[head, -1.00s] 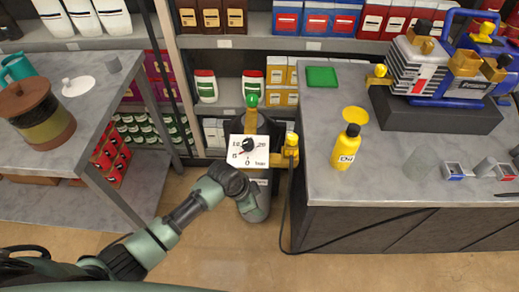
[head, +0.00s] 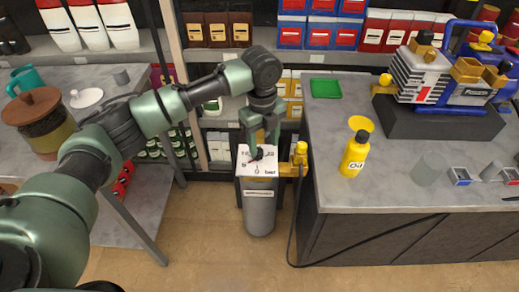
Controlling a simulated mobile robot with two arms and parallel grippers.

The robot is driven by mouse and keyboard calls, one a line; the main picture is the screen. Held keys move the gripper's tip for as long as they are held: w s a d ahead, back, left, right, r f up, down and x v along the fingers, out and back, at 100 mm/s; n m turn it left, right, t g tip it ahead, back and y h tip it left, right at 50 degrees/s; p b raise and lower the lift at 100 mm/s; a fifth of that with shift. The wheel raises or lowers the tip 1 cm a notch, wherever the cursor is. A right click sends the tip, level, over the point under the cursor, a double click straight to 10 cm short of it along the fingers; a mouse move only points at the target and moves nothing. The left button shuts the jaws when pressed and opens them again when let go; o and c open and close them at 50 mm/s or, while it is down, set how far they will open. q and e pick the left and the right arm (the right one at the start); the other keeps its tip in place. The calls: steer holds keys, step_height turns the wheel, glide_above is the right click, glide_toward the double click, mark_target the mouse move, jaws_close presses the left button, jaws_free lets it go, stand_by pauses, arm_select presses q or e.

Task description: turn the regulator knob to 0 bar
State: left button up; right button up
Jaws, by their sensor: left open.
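The regulator's white dial plate (head: 258,171) sits on top of a grey cylinder (head: 259,212) between the two tables. Its black knob (head: 257,154) is partly covered by my left gripper (head: 259,146). My left gripper reaches down from above and is open, with its fingertips at the knob. I cannot tell whether the fingers touch the knob. The dial's 0 mark shows below the knob, but some other marks are hidden. The knob's pointing direction is not clear. My right gripper is not in view.
A yellow valve fitting (head: 296,160) stands just right of the dial, with a black cable running down. The right table (head: 400,188) holds a yellow oil bottle (head: 355,154) and a blue-and-grey pump (head: 455,75). The left table (head: 125,82) and the back shelves lie behind my arm.

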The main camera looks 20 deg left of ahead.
arm_select(q)
steer(key=a+r, duration=0.1)
steer(key=w+a+r, duration=0.1)
steer(key=r, duration=0.1)
steer(key=shift+a+m, duration=0.1)
steer(key=shift+m, duration=0.3)
steer(key=shift+f+p, duration=0.6)
steer(key=shift+f, duration=3.15)
jaws_close()
